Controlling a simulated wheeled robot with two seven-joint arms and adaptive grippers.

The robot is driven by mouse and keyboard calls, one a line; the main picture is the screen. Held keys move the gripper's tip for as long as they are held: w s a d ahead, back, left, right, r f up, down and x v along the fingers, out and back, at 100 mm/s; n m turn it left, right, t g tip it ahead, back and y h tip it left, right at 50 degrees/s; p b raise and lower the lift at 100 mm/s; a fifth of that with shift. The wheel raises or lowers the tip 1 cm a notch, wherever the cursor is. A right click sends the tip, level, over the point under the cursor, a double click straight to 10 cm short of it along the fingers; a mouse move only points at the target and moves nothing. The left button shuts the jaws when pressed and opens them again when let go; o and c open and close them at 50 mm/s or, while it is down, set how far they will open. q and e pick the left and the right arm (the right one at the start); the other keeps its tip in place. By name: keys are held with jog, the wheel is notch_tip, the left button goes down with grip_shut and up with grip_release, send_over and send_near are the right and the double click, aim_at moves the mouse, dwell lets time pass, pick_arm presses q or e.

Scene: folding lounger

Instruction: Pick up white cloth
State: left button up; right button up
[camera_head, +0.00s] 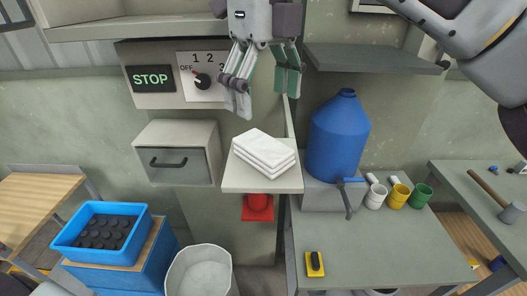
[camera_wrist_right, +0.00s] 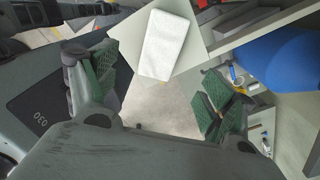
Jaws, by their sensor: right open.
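The white cloth (camera_head: 264,150) lies folded in a stack on a small pale shelf (camera_head: 262,182) in the head view. In the right wrist view the white cloth (camera_wrist_right: 164,45) shows ahead, between and beyond the fingers. My right gripper (camera_head: 263,82) hangs above the cloth in the head view, fingers pointing down and apart, with clear space between it and the cloth. In the right wrist view the right gripper (camera_wrist_right: 148,95) is open with nothing between its green pads. My left gripper is not in view.
A blue jug (camera_head: 338,138) stands right of the cloth. A grey shelf (camera_head: 375,58) juts out at upper right. A drawer box (camera_head: 178,152) is at left, below the STOP panel (camera_head: 152,79). A red object (camera_head: 257,207) sits under the pale shelf. Cups (camera_head: 398,195) stand at right.

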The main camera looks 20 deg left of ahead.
aim_at(263, 144)
jog(key=shift+f, duration=2.6)
jog(key=shift+f, duration=0.1)
jog(key=shift+w+a+f+p, duration=0.1)
jog(key=shift+f+p, duration=0.3)
jog(key=shift+f, duration=0.85)
jog(key=shift+a+f+p, duration=0.1)
jog(key=shift+f+p, duration=0.25)
jog(key=shift+f, duration=0.9)
jog(key=shift+c, duration=0.3)
jog(key=c, duration=1)
jog(key=shift+r, duration=0.1)
jog(key=shift+c, duration=0.2)
jog(key=shift+r+b, duration=0.55)
jog(key=shift+r, duration=4.4)
